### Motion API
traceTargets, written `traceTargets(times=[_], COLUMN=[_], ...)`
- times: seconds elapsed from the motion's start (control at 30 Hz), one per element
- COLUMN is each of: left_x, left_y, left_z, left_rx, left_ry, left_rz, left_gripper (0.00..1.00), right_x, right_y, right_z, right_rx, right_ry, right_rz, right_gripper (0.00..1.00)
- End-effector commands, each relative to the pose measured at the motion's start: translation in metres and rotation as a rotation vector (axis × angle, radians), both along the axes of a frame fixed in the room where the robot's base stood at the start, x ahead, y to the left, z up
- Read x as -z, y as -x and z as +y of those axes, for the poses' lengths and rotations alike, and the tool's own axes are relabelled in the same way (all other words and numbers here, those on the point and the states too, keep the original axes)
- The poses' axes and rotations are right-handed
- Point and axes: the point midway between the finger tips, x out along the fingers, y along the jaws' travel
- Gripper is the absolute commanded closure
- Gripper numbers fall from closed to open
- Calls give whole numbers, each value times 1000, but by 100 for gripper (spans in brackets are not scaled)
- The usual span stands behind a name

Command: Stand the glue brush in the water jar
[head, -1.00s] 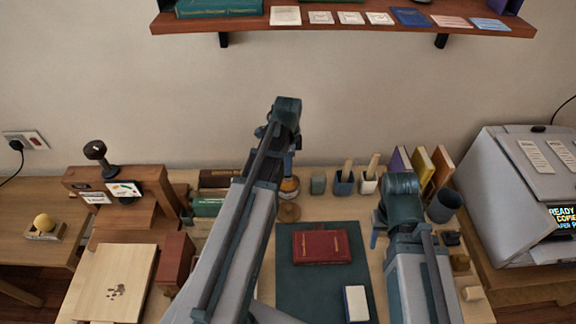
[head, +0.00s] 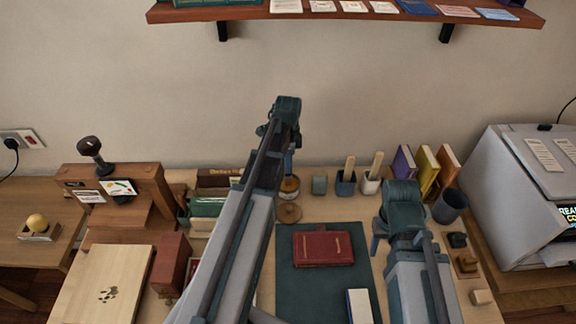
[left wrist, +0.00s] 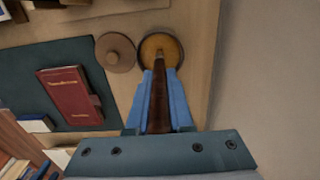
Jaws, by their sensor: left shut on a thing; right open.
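My left gripper (head: 289,163) points down above the amber round jar (head: 289,187) at the back of the table. In the left wrist view its blue fingers (left wrist: 160,100) are shut on the brown handle of the glue brush (left wrist: 159,108). The brush's far end lies over the amber jar (left wrist: 160,46); I cannot tell whether it is inside. In the head view the brush is mostly hidden. My right gripper (head: 377,243) is open and empty, low beside the green mat. I cannot tell for certain which container is the water jar; a dark grey cup (head: 450,206) stands at the right.
A round brown lid (head: 289,213) lies in front of the amber jar. A small grey-green block (head: 319,185) and two pots (head: 346,186) (head: 370,185) with wooden sticks stand to its right. A red book (head: 323,248) lies on the green mat (head: 300,290). Upright books (head: 427,172) stand behind the right arm.

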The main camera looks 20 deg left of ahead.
Motion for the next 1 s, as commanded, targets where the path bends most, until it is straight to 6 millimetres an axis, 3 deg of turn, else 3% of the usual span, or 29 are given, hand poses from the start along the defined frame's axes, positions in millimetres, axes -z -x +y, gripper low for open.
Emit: traceTargets(times=[0.17, 0.2, 0.33, 0.73, 1.0], left_x=[5, 3, 3, 0, -22], left_y=[0, 0, 0, 0, 0], left_z=[0, 0, 0, 0, 0], left_rx=[0, 0, 0, 0, 0], left_ry=[0, 0, 0, 0, 0], left_rz=[0, 0, 0, 0, 0], left_gripper=[100, 73, 51, 51, 51], right_x=[5, 3, 3, 0, -22], right_y=[0, 0, 0, 0, 0], right_z=[0, 0, 0, 0, 0], right_rx=[0, 0, 0, 0, 0], right_ry=[0, 0, 0, 0, 0], right_rz=[0, 0, 0, 0, 0], right_gripper=[50, 50, 50, 50, 50])
